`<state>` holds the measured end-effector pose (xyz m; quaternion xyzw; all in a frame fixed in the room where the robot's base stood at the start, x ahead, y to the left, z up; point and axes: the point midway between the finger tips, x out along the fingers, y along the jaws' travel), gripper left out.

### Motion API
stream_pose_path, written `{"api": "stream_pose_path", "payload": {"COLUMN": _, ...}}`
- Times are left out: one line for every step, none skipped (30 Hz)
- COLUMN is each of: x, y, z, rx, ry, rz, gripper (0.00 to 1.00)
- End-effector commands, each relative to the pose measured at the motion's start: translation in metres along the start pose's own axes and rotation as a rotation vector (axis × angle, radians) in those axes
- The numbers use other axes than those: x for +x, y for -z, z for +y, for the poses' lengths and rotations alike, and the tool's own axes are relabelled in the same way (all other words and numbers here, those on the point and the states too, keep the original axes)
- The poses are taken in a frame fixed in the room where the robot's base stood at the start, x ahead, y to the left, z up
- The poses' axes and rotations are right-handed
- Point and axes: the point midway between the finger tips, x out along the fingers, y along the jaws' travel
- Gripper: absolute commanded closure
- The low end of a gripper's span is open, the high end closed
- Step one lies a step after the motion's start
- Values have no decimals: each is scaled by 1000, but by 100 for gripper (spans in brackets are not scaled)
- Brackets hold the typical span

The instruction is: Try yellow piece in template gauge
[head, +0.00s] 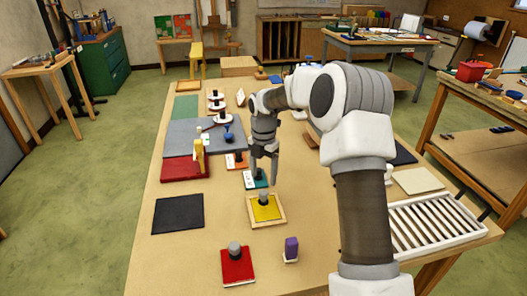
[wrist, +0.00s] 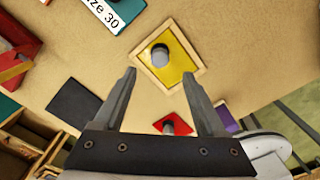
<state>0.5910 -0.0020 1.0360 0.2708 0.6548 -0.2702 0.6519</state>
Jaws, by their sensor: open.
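The yellow piece (head: 262,213) is a flat plate with a grey round knob. It lies within a light wooden square frame (head: 281,220), which appears to be the template gauge. In the wrist view the yellow piece (wrist: 183,62) fills most of the frame (wrist: 147,67), its edges lined up with the frame's sides. I cannot tell how deep it sits. My gripper (head: 263,178) is just behind and above the frame in the head view. Its jaws (wrist: 161,78) are open and empty, apart from the knob.
A red piece with a grey knob (head: 238,270) and a purple block (head: 291,249) are in front. A black mat (head: 178,214) lies left. A teal "size 30" block (head: 255,181) stands close behind the frame. A white slatted rack (head: 430,225) is at right. Bare tabletop surrounds the frame's front.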

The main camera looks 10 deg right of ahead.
Motion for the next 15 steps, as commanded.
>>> {"api": "stream_pose_path", "payload": {"x": -15, "y": -1, "z": 1, "rx": 0, "ry": -4, "rz": -4, "gripper": 27}}
{"api": "stream_pose_path", "payload": {"x": -22, "y": -1, "z": 1, "rx": 0, "ry": -4, "rz": -3, "gripper": 27}}
{"api": "stream_pose_path", "payload": {"x": -32, "y": 0, "z": 0, "rx": 0, "ry": -3, "rz": -3, "gripper": 27}}
{"api": "stream_pose_path", "payload": {"x": -38, "y": 0, "z": 0, "rx": 1, "ry": -4, "rz": -3, "gripper": 27}}
{"api": "stream_pose_path", "payload": {"x": -45, "y": -1, "z": 1, "rx": 1, "ry": -4, "rz": -3, "gripper": 27}}
{"api": "stream_pose_path", "payload": {"x": -53, "y": 0, "z": 1, "rx": 1, "ry": -3, "rz": -2, "gripper": 27}}
{"api": "stream_pose_path", "payload": {"x": -59, "y": 0, "z": 0, "rx": 1, "ry": -3, "rz": -1, "gripper": 27}}
{"api": "stream_pose_path", "payload": {"x": -64, "y": 0, "z": 0, "rx": 1, "ry": -3, "rz": -1, "gripper": 27}}
{"api": "stream_pose_path", "payload": {"x": -70, "y": 0, "z": 0, "rx": 1, "ry": -3, "rz": -1, "gripper": 27}}
{"api": "stream_pose_path", "payload": {"x": -75, "y": 0, "z": 0, "rx": 1, "ry": -2, "rz": -1, "gripper": 27}}
{"api": "stream_pose_path", "payload": {"x": -78, "y": 0, "z": 0, "rx": 1, "ry": -2, "rz": -1, "gripper": 27}}
{"api": "stream_pose_path", "payload": {"x": -83, "y": 0, "z": 0, "rx": 1, "ry": -2, "rz": -1, "gripper": 27}}
{"api": "stream_pose_path", "payload": {"x": -85, "y": 0, "z": 0, "rx": 1, "ry": -1, "rz": 0, "gripper": 27}}
{"api": "stream_pose_path", "payload": {"x": -87, "y": 0, "z": 0, "rx": 1, "ry": -1, "rz": 0, "gripper": 27}}
{"api": "stream_pose_path", "payload": {"x": -89, "y": 0, "z": 0, "rx": 1, "ry": -1, "rz": 0, "gripper": 27}}
